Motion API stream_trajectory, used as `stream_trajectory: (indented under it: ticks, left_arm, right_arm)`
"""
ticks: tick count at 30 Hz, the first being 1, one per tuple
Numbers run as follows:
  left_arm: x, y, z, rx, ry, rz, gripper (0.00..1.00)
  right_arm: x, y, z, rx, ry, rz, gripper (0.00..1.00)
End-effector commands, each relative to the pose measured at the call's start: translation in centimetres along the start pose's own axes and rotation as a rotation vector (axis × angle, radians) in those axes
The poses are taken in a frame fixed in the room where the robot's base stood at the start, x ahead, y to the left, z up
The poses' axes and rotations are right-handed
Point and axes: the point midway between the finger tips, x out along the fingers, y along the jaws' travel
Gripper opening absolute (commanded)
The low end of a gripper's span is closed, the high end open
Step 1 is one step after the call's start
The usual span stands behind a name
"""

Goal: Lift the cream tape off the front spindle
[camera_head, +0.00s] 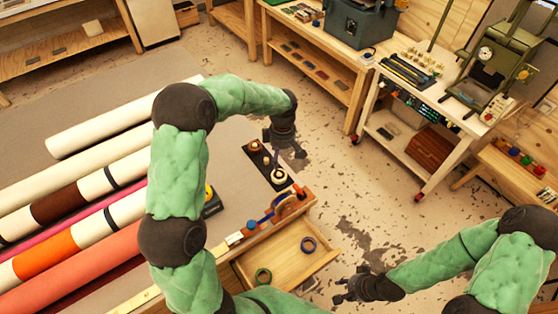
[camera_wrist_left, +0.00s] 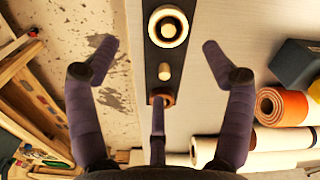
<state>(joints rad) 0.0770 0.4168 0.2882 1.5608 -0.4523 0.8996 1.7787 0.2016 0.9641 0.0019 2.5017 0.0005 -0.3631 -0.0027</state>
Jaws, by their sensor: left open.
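The cream tape (camera_head: 279,176) sits on the front spindle, at the near end of a black spindle strip (camera_head: 271,169) on the grey table. In the left wrist view the cream tape (camera_wrist_left: 168,14) is a ring near the top edge. A bare peg (camera_wrist_left: 163,72) stands in the middle, and a brown tape (camera_head: 254,146) is at the far end. My left gripper (camera_head: 286,153) is open and empty. In the left wrist view its fingers (camera_wrist_left: 160,46) spread over the strip, apart from the cream tape. My right gripper (camera_head: 345,285) appears open and empty, off the table.
Large rolls (camera_head: 100,168) of several colours lie on the table to the left. A tape dispenser (camera_head: 291,203) is close by. Open floor lies to the right.

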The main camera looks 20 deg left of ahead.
Motion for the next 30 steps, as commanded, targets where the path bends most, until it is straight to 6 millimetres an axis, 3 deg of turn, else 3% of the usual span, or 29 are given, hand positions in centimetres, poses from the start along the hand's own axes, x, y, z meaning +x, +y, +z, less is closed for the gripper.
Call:
stream_trajectory:
  ticks: [9, 17, 25, 30]
  left_arm:
    - [4.2, -0.1, -0.1, 0.0, 0.0, -0.004, 0.82]
    - [6.0, -0.2, -0.2, 0.001, 0.0, -0.001, 0.82]
    - [9.5, -0.6, -0.8, 0.0, -0.001, -0.003, 0.82]
    - [10.6, -0.5, -0.8, 0.001, -0.001, 0.0, 0.82]
  right_arm:
    - [0.1, 0.1, 0.2, 0.002, -0.003, 0.0, 0.4]
    - [0.0, 0.1, 0.1, 0.001, -0.002, 0.0, 0.4]
    - [-0.2, 0.0, 0.1, 0.001, -0.002, 0.0, 0.4]
    - [-0.2, 0.0, 0.1, 0.001, -0.002, 0.0, 0.4]
